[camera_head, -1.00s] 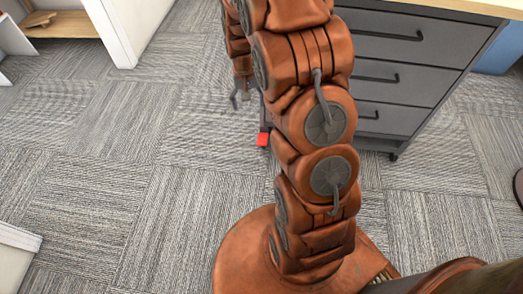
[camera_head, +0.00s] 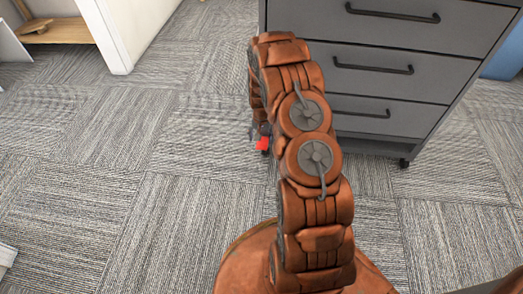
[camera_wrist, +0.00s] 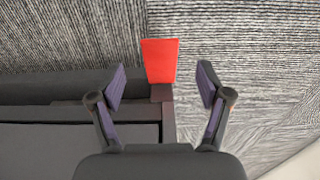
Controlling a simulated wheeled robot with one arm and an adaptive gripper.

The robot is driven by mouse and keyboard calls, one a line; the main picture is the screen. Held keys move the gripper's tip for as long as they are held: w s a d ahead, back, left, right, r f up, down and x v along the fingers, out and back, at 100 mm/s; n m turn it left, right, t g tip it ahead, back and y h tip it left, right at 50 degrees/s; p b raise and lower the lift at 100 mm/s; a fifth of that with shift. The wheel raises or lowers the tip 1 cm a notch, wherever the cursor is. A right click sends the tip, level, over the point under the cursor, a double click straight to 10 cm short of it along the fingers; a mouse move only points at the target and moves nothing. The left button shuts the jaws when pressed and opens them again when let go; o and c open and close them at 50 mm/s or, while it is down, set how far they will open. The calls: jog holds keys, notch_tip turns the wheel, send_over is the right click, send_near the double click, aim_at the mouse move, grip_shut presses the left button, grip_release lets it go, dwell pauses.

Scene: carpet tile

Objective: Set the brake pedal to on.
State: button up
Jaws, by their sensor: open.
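The brake pedal is a flat red plate (camera_wrist: 160,60) on a short dark stem at the base of the grey drawer cabinet (camera_head: 385,65). In the head view the red pedal (camera_head: 262,145) shows low beside the cabinet's left front corner, just left of my arm. In the wrist view my gripper (camera_wrist: 162,72) is open, with one finger on each side of the pedal and gaps between. I see no contact. In the head view my gripper (camera_head: 256,131) is mostly hidden by my arm. I cannot tell the pedal's tilt.
The cabinet stands on casters (camera_head: 404,162) and has several drawers with dark handles. Carpet tile (camera_head: 140,190) is clear to the left and in front. A white panel (camera_head: 105,35) and a wooden shelf (camera_head: 60,31) stand at the back left.

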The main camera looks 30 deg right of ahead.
aim_at(261, 147)
notch_tip(261, 147, down, 7)
jog(key=shift+f+b, duration=0.2)
jog(key=shift+b, duration=0.85)
jog(key=shift+c, duration=0.2)
grip_shut()
